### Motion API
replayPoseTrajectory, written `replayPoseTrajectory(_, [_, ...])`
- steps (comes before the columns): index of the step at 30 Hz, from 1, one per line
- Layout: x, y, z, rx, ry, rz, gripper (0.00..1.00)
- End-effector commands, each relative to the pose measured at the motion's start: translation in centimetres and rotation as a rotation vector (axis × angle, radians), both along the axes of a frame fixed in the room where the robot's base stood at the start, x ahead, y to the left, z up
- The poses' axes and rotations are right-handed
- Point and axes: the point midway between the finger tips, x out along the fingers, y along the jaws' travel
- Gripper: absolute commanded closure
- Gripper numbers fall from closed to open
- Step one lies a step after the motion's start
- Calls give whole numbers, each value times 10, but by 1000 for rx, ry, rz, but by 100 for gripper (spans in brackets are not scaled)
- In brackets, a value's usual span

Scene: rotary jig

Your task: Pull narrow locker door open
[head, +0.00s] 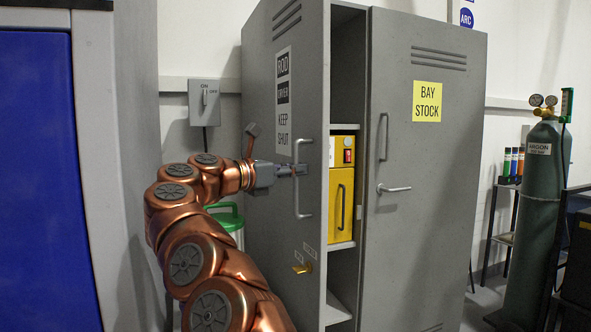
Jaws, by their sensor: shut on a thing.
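The narrow locker door (285,215) is the left door of a grey locker, with a sign that includes "KEEP SHUT". It stands ajar, swung out to the left, and shelves show through the gap. Its vertical bar handle (297,205) is near its free edge. My gripper (292,170) is at the upper part of this handle, shut on it, reaching in from the left. The fingertips are small in view, and my copper arm covers the area left of the door.
A yellow case (341,190) sits on a shelf inside the locker. The wide right door (425,200), marked "BAY STOCK", looks shut. A grey cabinet with a blue panel (48,180) stands close at left. A green gas cylinder (540,220) stands at right.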

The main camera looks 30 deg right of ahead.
Motion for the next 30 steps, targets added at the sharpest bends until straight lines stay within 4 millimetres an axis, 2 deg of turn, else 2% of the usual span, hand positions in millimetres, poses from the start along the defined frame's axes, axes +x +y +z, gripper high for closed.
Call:
replayPoseTrajectory(27, [1,0,3,-6,-1,-33,100])
replayPoseTrajectory(28, [1,0,3,-6,-2,-33,86])
replayPoseTrajectory(30, [1,-1,3,-5,-2,-33,79])
